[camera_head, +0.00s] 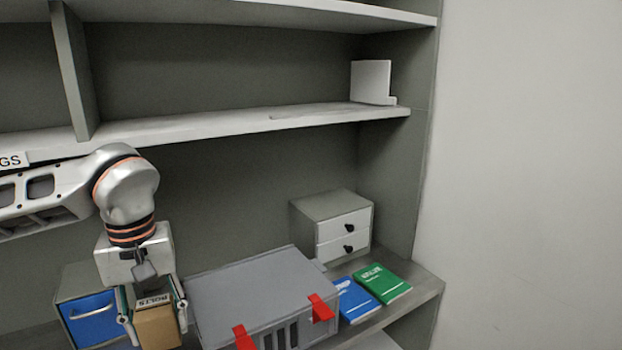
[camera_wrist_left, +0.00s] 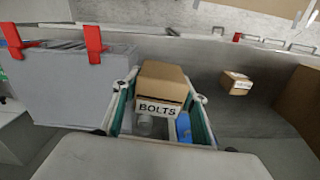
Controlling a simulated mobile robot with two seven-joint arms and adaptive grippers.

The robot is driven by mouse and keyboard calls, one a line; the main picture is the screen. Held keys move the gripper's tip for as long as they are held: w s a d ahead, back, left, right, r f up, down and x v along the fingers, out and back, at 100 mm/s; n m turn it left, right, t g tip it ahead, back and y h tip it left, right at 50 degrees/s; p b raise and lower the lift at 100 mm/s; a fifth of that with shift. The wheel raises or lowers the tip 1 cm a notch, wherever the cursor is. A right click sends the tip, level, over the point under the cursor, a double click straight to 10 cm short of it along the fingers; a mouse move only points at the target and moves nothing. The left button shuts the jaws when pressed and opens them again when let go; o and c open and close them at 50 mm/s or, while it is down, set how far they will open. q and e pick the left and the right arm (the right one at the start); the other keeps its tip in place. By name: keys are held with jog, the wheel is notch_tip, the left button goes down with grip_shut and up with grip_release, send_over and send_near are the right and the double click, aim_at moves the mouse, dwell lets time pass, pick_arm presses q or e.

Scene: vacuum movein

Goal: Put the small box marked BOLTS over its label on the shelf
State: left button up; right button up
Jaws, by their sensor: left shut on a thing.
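The small brown box marked BOLTS (camera_head: 158,329) is held between the fingers of my left gripper (camera_head: 156,332), in front of the lower shelf at the lower left of the head view. In the left wrist view the box (camera_wrist_left: 162,74) sits between the green-edged fingers of the left gripper (camera_wrist_left: 162,88), with its BOLTS marking toward the camera. I cannot make out a separate BOLTS label on a shelf. A label ending in "GS" (camera_head: 13,160) shows on the middle shelf edge at the far left, partly cut off. My right gripper is not in view.
A grey case with red latches (camera_head: 245,290) stands close right of the gripper. Blue (camera_head: 355,300) and green (camera_head: 382,283) books and a small drawer unit (camera_head: 333,225) are farther right. Another small box (camera_wrist_left: 236,82) shows in the wrist view.

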pick_arm(q)
jog(key=m, duration=0.4)
jog(key=shift+s+d+f+m, duration=0.15)
jog(key=shift+s+d+m, duration=0.05)
jog(key=shift+d+m, duration=0.15)
notch_tip(320, 180, down, 10)
